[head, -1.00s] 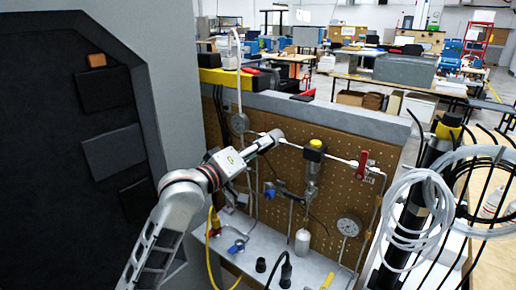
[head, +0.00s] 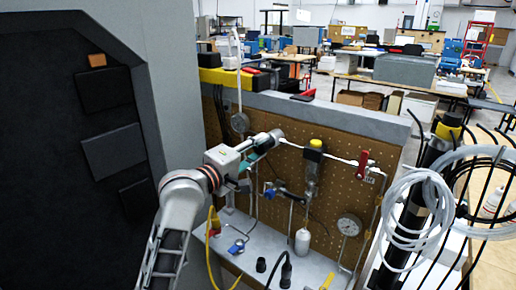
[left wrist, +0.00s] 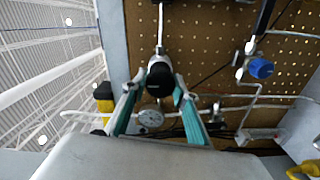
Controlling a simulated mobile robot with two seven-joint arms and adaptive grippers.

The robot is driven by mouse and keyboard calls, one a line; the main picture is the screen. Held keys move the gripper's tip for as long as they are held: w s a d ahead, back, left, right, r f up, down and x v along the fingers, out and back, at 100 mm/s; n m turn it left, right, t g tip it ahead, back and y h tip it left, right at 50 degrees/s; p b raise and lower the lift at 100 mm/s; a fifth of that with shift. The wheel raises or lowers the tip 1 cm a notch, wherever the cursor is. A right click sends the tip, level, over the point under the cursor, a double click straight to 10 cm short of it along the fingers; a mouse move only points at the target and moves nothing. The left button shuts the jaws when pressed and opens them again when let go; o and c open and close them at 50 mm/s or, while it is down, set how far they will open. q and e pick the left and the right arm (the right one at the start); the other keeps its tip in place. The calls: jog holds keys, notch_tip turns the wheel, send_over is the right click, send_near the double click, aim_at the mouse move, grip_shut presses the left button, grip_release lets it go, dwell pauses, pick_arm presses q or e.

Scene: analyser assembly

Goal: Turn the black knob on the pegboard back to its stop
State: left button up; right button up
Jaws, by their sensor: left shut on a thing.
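The pegboard (head: 340,170) stands upright on the bench, with pipes and fittings on it. My left gripper (head: 268,143) reaches in from the left to its upper left part. In the left wrist view, the round black knob (left wrist: 160,77) sits between the two teal fingers of my left gripper (left wrist: 155,88), which is shut on it. A pipe runs up from behind the knob. In the head view the fingers and wrist mostly hide the knob. No marking on the knob shows how far it is turned. My right gripper is not in view.
A red-handled valve (head: 364,160), a yellow-topped fitting (head: 315,145) and a dial gauge (head: 349,225) sit to the right. A blue knob (left wrist: 261,68) is right of the gripper. A large dark cabinet panel (head: 70,200) fills the left. Coiled tubing (head: 415,205) hangs at right.

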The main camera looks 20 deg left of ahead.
pick_arm(q)
jog(key=shift+r, duration=0.1)
jog(key=o, duration=1.1)
jog(key=shift+w, duration=0.1)
jog(key=v, duration=1.2)
jog(key=s+f+m+g+y, duration=0.2)
jog(key=f+m, duration=0.1)
jog(key=f, duration=1.2)
jog(key=s+f+m+g+y, duration=0.15)
jog(key=f+m, duration=0.25)
jog(key=f, duration=1)
jog(key=s+d+f+m+g, duration=0.1)
jog(key=s+f+m+g, duration=0.2)
jog(key=s+f+m, duration=0.6)
jog(key=s+f, duration=0.9)
jog(key=f, duration=0.2)
jog(key=shift+s+d+y, duration=0.15)
jog(key=shift+d+y, duration=0.2)
jog(key=shift+d, duration=0.05)
